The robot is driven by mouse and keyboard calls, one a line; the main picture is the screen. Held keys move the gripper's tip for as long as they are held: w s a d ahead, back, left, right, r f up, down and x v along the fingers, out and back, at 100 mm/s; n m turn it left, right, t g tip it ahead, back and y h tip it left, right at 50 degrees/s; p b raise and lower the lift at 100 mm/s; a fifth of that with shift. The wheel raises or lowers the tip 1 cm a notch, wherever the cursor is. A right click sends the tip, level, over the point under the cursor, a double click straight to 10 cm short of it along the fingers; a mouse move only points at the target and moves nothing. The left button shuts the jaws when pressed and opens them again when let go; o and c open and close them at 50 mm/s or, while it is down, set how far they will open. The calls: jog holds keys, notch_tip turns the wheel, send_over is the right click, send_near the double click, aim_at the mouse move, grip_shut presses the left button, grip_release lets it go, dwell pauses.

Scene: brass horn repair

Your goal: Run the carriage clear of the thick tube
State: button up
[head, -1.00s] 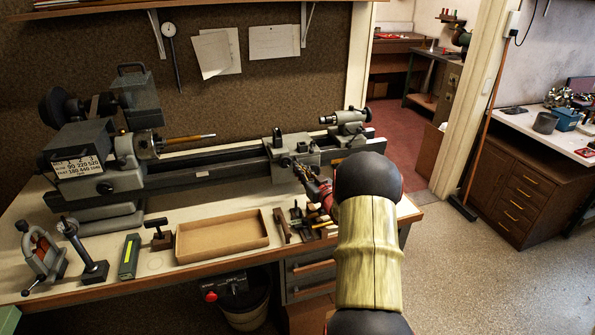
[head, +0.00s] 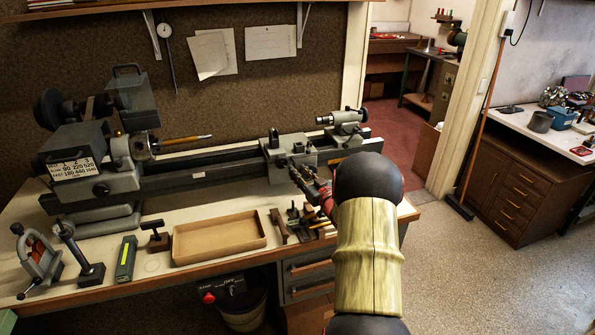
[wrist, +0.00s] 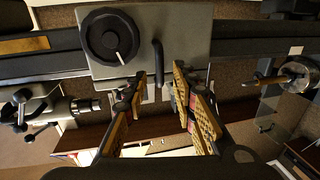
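The lathe carriage (head: 290,153) is a grey block on the bed rails, well to the right of the tube and close to the tailstock (head: 343,128). The slim tube (head: 184,141), orange-brown along its outer part, sticks out of the chuck (head: 141,146) towards the carriage, with a wide gap between. In the wrist view the carriage front (wrist: 185,35) carries a black handwheel (wrist: 113,36) and a dark upright handle (wrist: 157,62). My gripper (wrist: 158,75) is open, its fingers on either side of the handle. Contact cannot be told. The tube (wrist: 258,80) shows at the right there.
An empty wooden tray (head: 220,238) lies on the bench in front of the bed. Small tools (head: 303,222) lie beside it, below my arm. A vise-like clamp (head: 38,262) and a green box (head: 126,258) stand at the front left. The bed between chuck and carriage is clear.

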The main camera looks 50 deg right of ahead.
jog(key=v, duration=1)
jog(key=shift+s, duration=0.15)
jog(key=shift+a, duration=0.1)
jog(key=w+a+r+g, duration=0.3)
jog(key=w+a+r, duration=0.4)
jog(key=a, duration=0.1)
jog(key=s+a+r+g, duration=0.15)
jog(key=a+r, duration=0.25)
jog(key=a, duration=0.8)
jog(key=s+a+f+n+g+y, duration=0.1)
jog(key=s+a+n+g+y, duration=0.1)
jog(key=s+a, duration=0.9)
jog(key=s+a+f+n+g+y, duration=0.1)
jog(key=s+a+g+y, duration=0.3)
jog(key=s+a, duration=0.8)
jog(key=a+n+g, duration=0.1)
jog(key=a, duration=0.5)
jog(key=shift+s, duration=0.25)
